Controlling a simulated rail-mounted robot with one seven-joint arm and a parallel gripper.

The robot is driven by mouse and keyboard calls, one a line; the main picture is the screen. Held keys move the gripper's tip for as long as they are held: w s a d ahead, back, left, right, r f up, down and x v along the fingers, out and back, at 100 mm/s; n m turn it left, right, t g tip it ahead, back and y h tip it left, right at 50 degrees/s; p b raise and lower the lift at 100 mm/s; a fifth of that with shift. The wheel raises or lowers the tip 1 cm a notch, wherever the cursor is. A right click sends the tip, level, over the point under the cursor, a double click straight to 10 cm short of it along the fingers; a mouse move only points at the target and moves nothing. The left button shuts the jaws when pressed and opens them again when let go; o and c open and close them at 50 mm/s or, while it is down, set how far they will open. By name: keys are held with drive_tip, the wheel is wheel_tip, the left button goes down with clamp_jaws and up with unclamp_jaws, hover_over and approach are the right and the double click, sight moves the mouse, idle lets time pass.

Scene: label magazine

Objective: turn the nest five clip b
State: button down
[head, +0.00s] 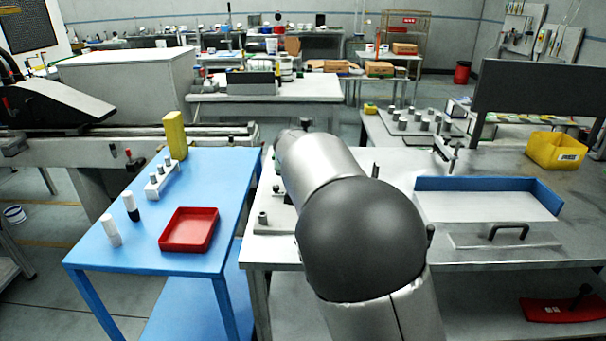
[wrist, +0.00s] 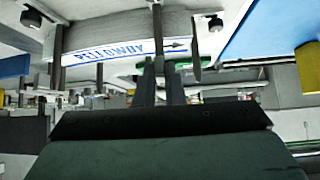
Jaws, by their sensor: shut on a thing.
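In the wrist view my gripper (wrist: 163,70) points at a pale nest holding a label strip (wrist: 102,52) printed "PELLOWBY" in blue with an arrow. A dark narrow upright piece (wrist: 158,30), which looks like a clip, stands in front of the strip at my fingertips. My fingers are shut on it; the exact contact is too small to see. Similar dark pieces stand to the left (wrist: 57,55) and right (wrist: 196,50), apart from my fingers. Which is clip b cannot be read. In the head view my arm hides the gripper and the nest.
In the head view a blue table (head: 225,185) at left holds a red tray (head: 190,230), a yellow block (head: 174,135) and white and black cylinders. On the grey bench at right are a blue-edged tray (head: 487,184), a yellow bin (head: 556,150) and a dark panel (head: 535,92).

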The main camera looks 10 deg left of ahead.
drive_tip(key=shift+f, duration=0.15)
drive_tip(key=c, duration=1.5)
unclamp_jaws()
drive_tip(key=b+v, duration=0.2)
drive_tip(key=v, duration=1.5)
drive_tip(key=shift+s+r, duration=0.2)
drive_tip(key=shift+r, duration=0.05)
drive_tip(key=s+d+f+g+p, duration=0.2)
drive_tip(key=s+d+f+g, duration=0.15)
drive_tip(key=d+f, duration=0.45)
drive_tip(key=s+d+f+g+p, duration=0.1)
drive_tip(key=s+d+f, duration=0.2)
drive_tip(key=s, duration=0.5)
drive_tip(key=s+d+f+g+p, duration=0.1)
drive_tip(key=s+d+f, duration=0.3)
drive_tip(key=s, duration=0.5)
drive_tip(key=s+d+f+g+p, duration=0.1)
drive_tip(key=s+d+f+g, duration=0.2)
drive_tip(key=s+d, duration=0.4)
drive_tip(key=shift+s+f+n, duration=0.3)
drive_tip(key=shift+s+f, duration=0.25)
drive_tip(key=shift+s, duration=0.4)
